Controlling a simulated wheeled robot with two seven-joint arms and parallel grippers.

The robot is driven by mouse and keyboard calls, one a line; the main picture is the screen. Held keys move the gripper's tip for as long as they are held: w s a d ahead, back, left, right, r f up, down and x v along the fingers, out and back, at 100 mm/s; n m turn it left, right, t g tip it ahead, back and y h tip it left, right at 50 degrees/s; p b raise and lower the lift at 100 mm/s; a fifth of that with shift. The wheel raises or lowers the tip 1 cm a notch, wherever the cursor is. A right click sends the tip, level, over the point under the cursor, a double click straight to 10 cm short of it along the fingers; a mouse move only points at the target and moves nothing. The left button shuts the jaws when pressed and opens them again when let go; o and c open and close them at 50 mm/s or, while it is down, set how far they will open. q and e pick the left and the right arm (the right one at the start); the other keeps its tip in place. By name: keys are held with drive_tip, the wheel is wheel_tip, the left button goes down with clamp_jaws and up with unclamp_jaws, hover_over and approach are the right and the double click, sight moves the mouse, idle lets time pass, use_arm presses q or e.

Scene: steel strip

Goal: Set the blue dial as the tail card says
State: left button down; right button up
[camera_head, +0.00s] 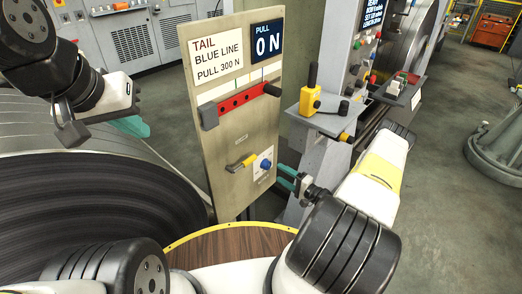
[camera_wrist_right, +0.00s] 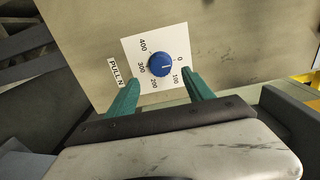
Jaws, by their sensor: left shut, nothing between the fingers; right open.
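The tail card (camera_head: 216,60) reads "TAIL, BLUE LINE, PULL 300 N" on an upright panel (camera_head: 232,130). The blue dial (camera_head: 265,164) is low on this panel. In the right wrist view the blue dial (camera_wrist_right: 159,65) sits on a white scale marked 0 to 400; its white mark points near the 0 end. The pull display (camera_head: 267,45) reads 0 N. My right gripper (camera_head: 284,176) is open beside the dial; in its wrist view the fingers (camera_wrist_right: 161,77) reach toward the dial's lower edge. My left gripper (camera_head: 131,126) is shut and empty, left of the panel.
A red bar with black ends (camera_head: 238,102) crosses the panel above. A yellow control box with a lever (camera_head: 311,100) stands right. A large dark coil (camera_head: 90,185) fills the lower left.

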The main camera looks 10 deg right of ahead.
sight(269, 166)
drive_tip(key=x, duration=0.7)
clamp_jaws()
idle(0.3)
